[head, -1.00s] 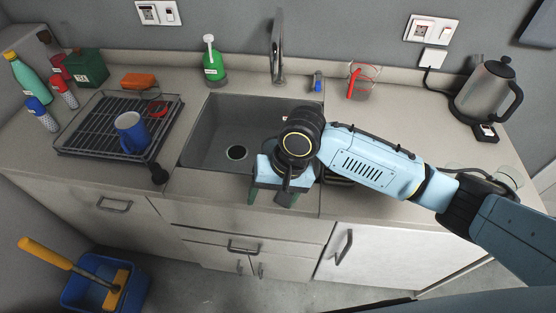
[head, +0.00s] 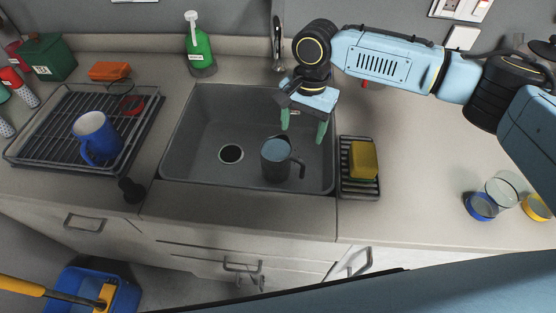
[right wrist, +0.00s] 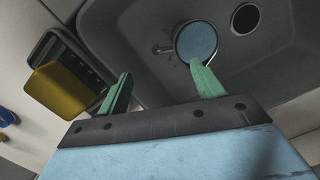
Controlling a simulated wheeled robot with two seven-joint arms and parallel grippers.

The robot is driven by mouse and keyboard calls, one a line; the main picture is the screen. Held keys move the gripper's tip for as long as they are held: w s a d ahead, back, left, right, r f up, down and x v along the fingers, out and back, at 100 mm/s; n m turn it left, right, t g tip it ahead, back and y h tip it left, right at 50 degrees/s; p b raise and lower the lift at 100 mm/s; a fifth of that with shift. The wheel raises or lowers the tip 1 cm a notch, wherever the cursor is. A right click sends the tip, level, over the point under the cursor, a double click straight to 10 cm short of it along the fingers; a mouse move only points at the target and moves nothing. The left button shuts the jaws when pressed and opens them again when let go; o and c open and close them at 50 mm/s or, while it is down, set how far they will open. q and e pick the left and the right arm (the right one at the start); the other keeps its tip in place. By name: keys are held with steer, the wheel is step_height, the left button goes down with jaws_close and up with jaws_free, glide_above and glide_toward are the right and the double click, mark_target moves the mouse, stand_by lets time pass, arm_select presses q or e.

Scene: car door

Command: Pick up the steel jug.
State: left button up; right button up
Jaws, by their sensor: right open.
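The steel jug (head: 275,160) stands upright in the right part of the grey sink, its handle toward the lower right. Its round top looks blue-grey. My right gripper (head: 304,130) is open and empty, above the sink, a little behind and to the right of the jug in the head view. In the right wrist view, the jug (right wrist: 196,42) is past the tip of the right-hand finger, outside the space between the fingers (right wrist: 162,82). I cannot see contact. My left gripper is out of view.
The sink (head: 195,125) has a drain left of the jug and a tap (head: 277,45) behind. A yellow sponge (head: 363,160) sits on a rack at the sink's right edge. A blue mug (head: 97,135) stands on the left drying rack. Glass cups (head: 503,190) stand far right.

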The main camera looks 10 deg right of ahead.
mark_target(299, 158)
steer(key=f, duration=0.3)
steer(key=f+b, duration=0.1)
steer(key=f, duration=0.4)
steer(key=shift+w+a+f+b, duration=0.15)
steer(key=shift+a+f+b, duration=0.1)
steer(key=shift+f+b, duration=0.15)
steer(key=shift+f, duration=0.5)
steer(key=f, duration=0.3)
steer(key=f+b, duration=0.1)
steer(key=f, duration=0.1)
steer(key=shift+s+d, duration=0.1)
steer(key=shift+s, duration=0.2)
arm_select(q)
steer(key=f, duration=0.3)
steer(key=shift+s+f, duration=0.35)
arm_select(e)
steer(key=c, duration=1.5)
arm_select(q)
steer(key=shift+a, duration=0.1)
arm_select(e)
steer(key=shift+r, duration=0.1)
jaws_close()
